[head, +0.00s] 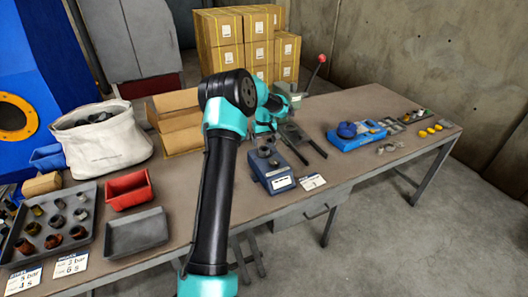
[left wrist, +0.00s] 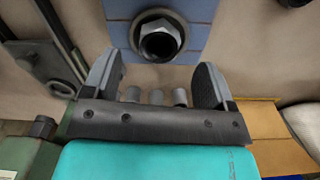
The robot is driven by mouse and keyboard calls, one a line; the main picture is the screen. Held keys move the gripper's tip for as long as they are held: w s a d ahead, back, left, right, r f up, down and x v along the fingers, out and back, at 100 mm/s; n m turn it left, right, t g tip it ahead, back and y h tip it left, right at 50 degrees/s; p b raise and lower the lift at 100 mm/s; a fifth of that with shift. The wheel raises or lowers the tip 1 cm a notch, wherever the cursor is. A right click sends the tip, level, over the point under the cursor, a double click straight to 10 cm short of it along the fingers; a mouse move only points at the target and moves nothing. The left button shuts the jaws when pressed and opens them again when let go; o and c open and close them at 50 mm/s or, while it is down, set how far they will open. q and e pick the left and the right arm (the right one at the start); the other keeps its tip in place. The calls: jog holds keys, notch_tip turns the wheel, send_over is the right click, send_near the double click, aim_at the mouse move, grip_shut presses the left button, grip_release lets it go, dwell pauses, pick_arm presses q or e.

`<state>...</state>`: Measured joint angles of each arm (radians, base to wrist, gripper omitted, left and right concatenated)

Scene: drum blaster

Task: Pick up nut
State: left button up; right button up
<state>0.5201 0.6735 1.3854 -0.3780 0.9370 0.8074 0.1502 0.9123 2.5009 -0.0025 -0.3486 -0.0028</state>
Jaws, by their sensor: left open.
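A silver hex nut (left wrist: 160,38) shows at the top of the left wrist view. It sits inside a round metal ring on a blue block (left wrist: 117,10). The blue block (head: 272,178) also stands mid-table in the head view; the nut is too small to make out surely there. My left gripper (left wrist: 158,80) is open and empty, its two fingers apart on either side of the line to the nut. The nut lies ahead of the fingertips, not between them.
A lever press (head: 288,95) with a red knob and dark rails (head: 312,143) stand close beside the block. Cardboard bins (head: 178,125) and a white sack (head: 105,140) are left. A blue tray (head: 355,137) lies right.

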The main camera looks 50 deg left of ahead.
aim_at(264, 147)
pick_arm(q)
notch_tip(264, 147, down, 4)
jog(key=shift+f, duration=0.25)
dwell(0.4)
jog(key=c, duration=1.2)
jog(key=shift+r, duration=0.1)
jog(key=shift+r, duration=1.8)
jog(key=s+d, duration=0.3)
jog(key=d, duration=0.1)
jog(key=s+d+r, duration=0.1)
jog(key=s+d, duration=0.6)
jog(key=d, duration=0.1)
jog(key=shift+s+r, duration=0.15)
jog(key=shift+s, duration=0.1)
